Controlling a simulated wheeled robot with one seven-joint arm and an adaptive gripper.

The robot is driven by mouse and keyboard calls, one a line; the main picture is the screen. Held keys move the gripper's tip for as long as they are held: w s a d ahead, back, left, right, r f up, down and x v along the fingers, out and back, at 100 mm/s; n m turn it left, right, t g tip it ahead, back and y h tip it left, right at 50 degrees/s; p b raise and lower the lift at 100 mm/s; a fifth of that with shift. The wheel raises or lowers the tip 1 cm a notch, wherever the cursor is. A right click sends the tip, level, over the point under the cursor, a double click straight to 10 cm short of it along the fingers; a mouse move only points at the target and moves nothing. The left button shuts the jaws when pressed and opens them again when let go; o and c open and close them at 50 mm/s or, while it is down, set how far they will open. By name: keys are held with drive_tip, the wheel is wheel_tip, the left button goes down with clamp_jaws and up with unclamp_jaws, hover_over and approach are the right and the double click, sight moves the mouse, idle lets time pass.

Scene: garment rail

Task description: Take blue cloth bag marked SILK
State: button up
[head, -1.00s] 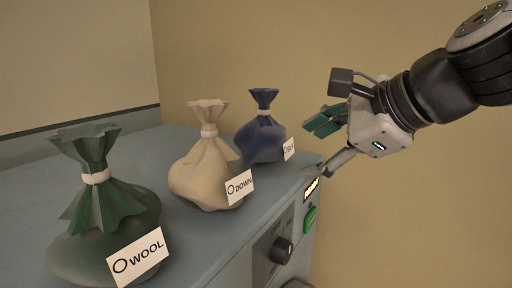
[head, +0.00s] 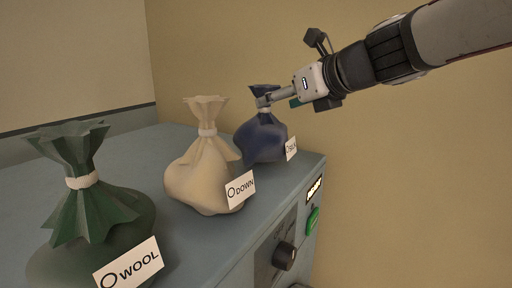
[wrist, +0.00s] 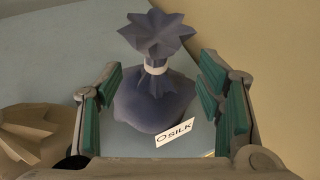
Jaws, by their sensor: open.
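The blue cloth bag (head: 261,143) stands upright at the far end of the blue-grey top, near its right edge. In the wrist view the bag (wrist: 155,103) has a flared ruffled top, a pale tie around its neck and a white tag reading SILK (wrist: 175,132). My gripper (head: 264,101) is at the height of the bag's neck in the head view, and one finger hides part of the neck. In the wrist view my gripper (wrist: 158,95) is open, with one green-padded finger to each side of the bag and gaps between pads and neck.
A cream bag (head: 205,175) tagged DOWN stands nearer, left of the blue one; it also shows in the wrist view (wrist: 35,130). A green bag (head: 85,205) tagged WOOL is nearest. The cabinet (head: 150,150) has a dark knob (head: 285,256) and a green button (head: 313,220). A wall rises behind.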

drive_tip(key=shift+r+x, duration=0.2)
drive_tip(key=shift+x, duration=2.5)
drive_tip(key=shift+a, duration=0.15)
drive_tip(key=shift+c, duration=0.5)
drive_tip(key=shift+r, duration=0.1)
clamp_jaws()
